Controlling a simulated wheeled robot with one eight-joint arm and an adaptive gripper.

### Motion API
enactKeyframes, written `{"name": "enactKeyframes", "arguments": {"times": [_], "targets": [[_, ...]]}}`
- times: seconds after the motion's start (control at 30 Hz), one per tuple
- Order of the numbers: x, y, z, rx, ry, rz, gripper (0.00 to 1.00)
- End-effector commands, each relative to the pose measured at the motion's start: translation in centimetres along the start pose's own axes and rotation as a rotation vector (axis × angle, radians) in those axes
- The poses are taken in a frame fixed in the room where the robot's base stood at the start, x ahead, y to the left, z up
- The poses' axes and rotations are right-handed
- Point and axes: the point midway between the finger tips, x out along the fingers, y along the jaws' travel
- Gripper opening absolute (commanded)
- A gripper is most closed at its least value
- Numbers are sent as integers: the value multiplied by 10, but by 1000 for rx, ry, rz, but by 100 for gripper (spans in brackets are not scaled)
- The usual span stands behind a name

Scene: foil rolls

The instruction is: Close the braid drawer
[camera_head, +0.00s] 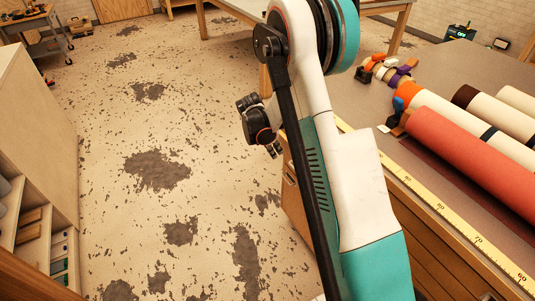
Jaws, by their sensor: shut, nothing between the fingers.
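My gripper (274,151) hangs left of my white and teal arm, small in the view. Its dark fingers point down, are shut and hold nothing. The wooden cabinet (445,254) under the work table has horizontal drawer fronts at the lower right. Another part of its wood (291,190) shows just left of my arm, close below my gripper in the picture. My arm hides much of the cabinet front. I cannot tell which drawer is the braid drawer or how far it stands open, nor whether my gripper touches it.
The work table (455,75) carries a red roll (470,165), several pale rolls, small coloured spools (385,72) and a yellow measuring tape (440,205) along its edge. A shelf unit (38,150) stands at the left. The stained floor (110,180) between is clear.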

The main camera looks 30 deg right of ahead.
Motion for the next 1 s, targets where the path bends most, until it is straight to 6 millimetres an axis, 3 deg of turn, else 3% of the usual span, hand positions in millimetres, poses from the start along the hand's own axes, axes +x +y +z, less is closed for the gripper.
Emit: {"name": "enactKeyframes", "arguments": {"times": [0.17,0.57,0.83,1.0], "targets": [[4,0,11,1,0,0,0],[4,0,14,0,0,0,0],[19,0,49,3,0,-1,0],[20,0,52,0,0,1,0]]}}
